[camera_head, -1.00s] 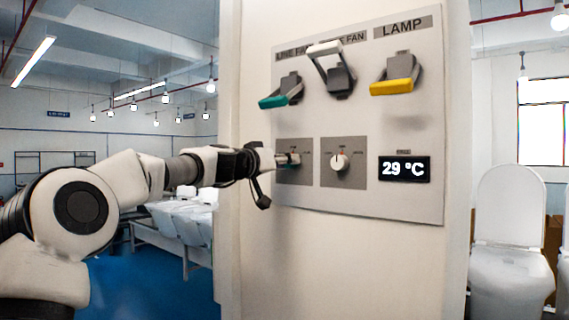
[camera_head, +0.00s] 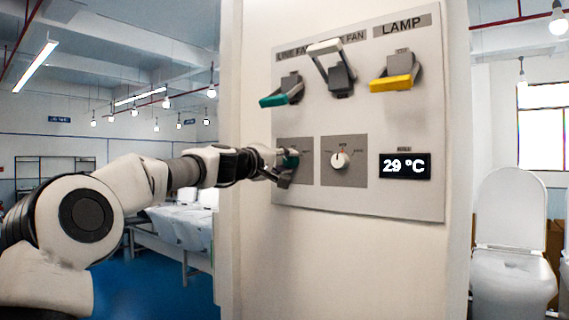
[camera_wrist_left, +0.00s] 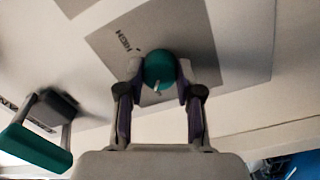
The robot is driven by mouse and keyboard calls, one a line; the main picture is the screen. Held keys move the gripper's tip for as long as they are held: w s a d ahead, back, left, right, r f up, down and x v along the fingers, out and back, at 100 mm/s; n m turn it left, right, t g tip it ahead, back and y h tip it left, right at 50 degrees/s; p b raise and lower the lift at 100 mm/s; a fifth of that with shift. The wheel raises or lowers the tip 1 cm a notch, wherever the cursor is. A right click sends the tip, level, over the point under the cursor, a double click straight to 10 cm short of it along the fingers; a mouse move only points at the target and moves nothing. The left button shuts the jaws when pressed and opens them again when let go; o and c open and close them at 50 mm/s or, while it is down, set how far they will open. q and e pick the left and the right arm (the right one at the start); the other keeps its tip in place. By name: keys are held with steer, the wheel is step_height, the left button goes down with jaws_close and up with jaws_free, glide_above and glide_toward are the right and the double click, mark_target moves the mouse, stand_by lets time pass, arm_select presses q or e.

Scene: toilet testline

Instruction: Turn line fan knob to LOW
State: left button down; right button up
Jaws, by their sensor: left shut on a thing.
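The line fan knob is a round teal knob (camera_head: 291,159) on the left grey plate (camera_head: 306,146), below the teal lever of the panel. In the left wrist view the teal knob (camera_wrist_left: 158,69) sits between the fingertips, with a small white pointer mark on the side facing the gripper. The word HIGH shows on the plate to its upper left; LOW is not readable. My left gripper (camera_head: 286,166) is shut on the knob, and it shows in the wrist view (camera_wrist_left: 159,82) with a finger on each side. My right gripper is not in view.
A second knob (camera_head: 340,160), white, is on the plate to the right. Above are a teal lever (camera_head: 283,92), a white lever (camera_head: 328,52) and a yellow lever (camera_head: 392,83). A display (camera_head: 404,166) reads 29 °C. Open space lies below the panel.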

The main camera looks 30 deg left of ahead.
arm_select(q)
steer(key=shift+n, duration=1.2)
steer(key=c, duration=0.8)
jaws_free()
steer(key=shift+o, duration=0.3)
steer(key=shift+w+d, duration=0.2)
steer(key=shift+w, duration=0.05)
steer(key=shift+s+a, duration=0.15)
